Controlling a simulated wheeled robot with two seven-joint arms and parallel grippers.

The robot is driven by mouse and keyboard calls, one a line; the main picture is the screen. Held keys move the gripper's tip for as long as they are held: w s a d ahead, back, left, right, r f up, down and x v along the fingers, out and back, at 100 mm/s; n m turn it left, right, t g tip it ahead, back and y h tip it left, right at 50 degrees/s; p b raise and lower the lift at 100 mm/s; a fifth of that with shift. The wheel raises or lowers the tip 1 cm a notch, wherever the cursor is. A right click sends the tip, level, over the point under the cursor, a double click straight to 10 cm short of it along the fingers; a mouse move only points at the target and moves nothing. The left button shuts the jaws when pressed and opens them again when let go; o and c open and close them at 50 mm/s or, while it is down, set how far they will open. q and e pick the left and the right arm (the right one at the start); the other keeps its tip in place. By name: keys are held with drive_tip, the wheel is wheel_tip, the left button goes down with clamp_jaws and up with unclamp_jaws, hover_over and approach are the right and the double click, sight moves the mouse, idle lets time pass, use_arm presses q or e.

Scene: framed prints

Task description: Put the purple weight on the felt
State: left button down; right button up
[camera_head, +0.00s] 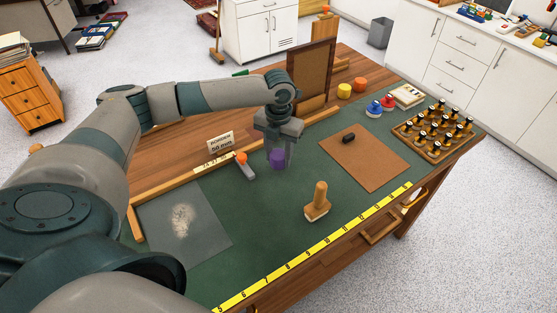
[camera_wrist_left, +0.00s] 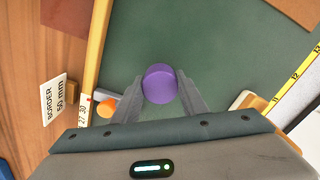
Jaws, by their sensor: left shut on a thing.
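My left gripper (camera_head: 278,150) is shut on the purple weight (camera_head: 277,158), a short cylinder, over the green work surface (camera_head: 250,215). In the left wrist view the weight (camera_wrist_left: 160,84) sits between the two fingertips (camera_wrist_left: 160,98). I cannot tell whether its underside touches the green surface. A flat brown square (camera_head: 368,165) lies to the right with a small dark object (camera_head: 348,138) on it. A grey sheet (camera_head: 190,225) with a pale dusty patch lies to the left. I cannot tell from looks which surface is felt. My right gripper is not in view.
A wooden-handled block (camera_head: 317,202) stands at the front. An orange-topped tool (camera_head: 243,163) and a sign (camera_head: 220,144) are left of the gripper. An upright frame (camera_head: 311,75) stands behind. Yellow (camera_head: 344,90) and blue (camera_head: 374,108) weights and a peg rack (camera_head: 435,130) are right.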

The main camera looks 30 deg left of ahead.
sight(278, 154)
use_arm(q)
drive_tip(key=shift+f+p, duration=0.35)
drive_tip(key=shift+f, duration=1)
drive_tip(key=shift+f, duration=0.1)
drive_tip(key=c, duration=1.1)
unclamp_jaws()
wheel_tip(278, 154, up, 12)
drive_tip(key=b, duration=0.3)
drive_tip(key=shift+b, duration=0.35)
